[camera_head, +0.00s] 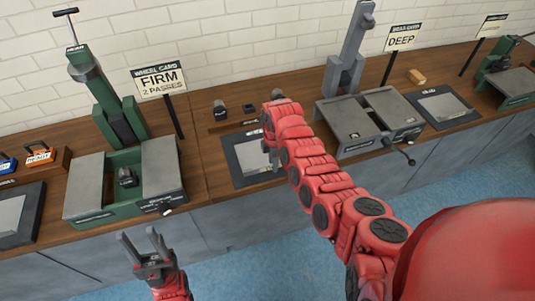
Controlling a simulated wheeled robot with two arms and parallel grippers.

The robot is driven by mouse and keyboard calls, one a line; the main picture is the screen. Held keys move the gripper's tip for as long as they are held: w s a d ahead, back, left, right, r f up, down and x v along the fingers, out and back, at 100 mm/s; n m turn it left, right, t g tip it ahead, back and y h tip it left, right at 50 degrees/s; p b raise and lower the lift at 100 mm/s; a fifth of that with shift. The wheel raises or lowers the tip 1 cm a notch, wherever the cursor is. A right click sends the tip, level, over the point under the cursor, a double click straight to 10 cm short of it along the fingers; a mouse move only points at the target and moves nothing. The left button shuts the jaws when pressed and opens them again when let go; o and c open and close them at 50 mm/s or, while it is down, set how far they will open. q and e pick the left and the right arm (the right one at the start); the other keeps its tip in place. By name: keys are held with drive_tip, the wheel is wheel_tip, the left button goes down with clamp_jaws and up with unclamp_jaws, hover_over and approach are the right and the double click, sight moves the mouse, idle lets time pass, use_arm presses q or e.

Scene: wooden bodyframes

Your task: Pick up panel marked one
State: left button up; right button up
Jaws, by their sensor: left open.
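No panel with a readable "one" shows. Light grey panels lie in dark frames on the bench: one in the middle (252,157), one at the right (442,107) and one cut off at the left edge (10,214). Any marks on them are too small to read. My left gripper (139,235) is open and empty in front of the bench, below the green press. My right arm reaches across to the middle panel. My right gripper (271,148) is over or beside that panel's right part. Its fingers are largely hidden, so its grip is unclear.
A green press (155,165) stands at the left and a grey press (370,110) right of centre, with a crank handle (403,154) sticking out front. Small dark blocks (220,110) sit behind the middle panel. Signs (158,82) stand at the back. Blue floor lies in front.

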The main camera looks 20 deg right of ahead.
clamp_jaws()
idle(1.4)
